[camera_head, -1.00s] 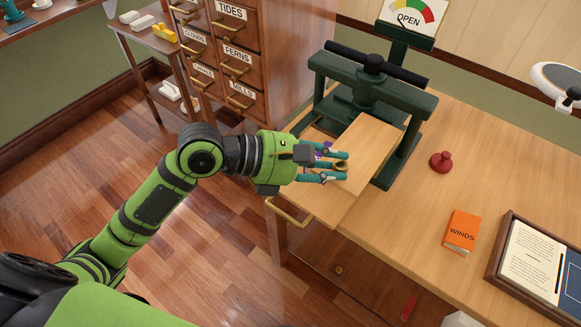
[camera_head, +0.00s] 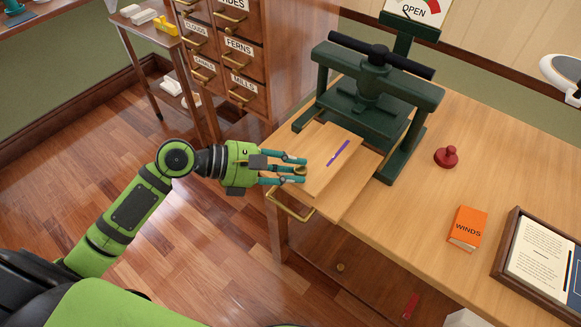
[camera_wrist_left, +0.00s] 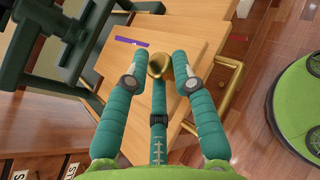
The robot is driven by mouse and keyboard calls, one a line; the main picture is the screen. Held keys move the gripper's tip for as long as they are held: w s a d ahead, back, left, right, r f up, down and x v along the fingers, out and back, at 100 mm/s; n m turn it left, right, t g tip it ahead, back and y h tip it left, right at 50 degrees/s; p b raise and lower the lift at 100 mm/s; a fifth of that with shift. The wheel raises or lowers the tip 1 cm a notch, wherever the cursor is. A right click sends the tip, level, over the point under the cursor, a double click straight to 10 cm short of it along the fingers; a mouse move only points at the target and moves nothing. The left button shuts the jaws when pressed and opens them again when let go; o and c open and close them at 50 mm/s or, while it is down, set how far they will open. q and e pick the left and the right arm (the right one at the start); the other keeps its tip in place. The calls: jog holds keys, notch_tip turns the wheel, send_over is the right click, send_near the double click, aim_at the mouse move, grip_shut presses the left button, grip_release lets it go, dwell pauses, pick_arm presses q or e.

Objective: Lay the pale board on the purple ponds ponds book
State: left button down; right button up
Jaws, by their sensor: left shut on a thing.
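My left gripper (camera_head: 302,171) is shut on the brass knob (camera_wrist_left: 160,66) of the pale board (camera_head: 318,146). The board is in front of the green press, above a wider pale wooden slab that reaches out past the table edge. Only a thin purple strip (camera_head: 338,153) of the book shows, amid the pale wood beside the knob. It also shows in the left wrist view (camera_wrist_left: 131,42). The rest of the book is hidden, and I cannot tell whether the board lies flat on it. My right gripper is not in view.
The dark green press (camera_head: 372,95) stands just behind the board. A brass handle (camera_head: 290,204) sticks out at the slab's front. A red stamp (camera_head: 446,157) and an orange WINDS book (camera_head: 466,229) lie to the right on the table, with free room between.

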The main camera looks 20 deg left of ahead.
pick_arm(q)
jog(key=c, duration=1)
grip_release()
jog(key=shift+f, duration=0.1)
jog(key=v, duration=1.2)
jog(key=shift+b, duration=0.4)
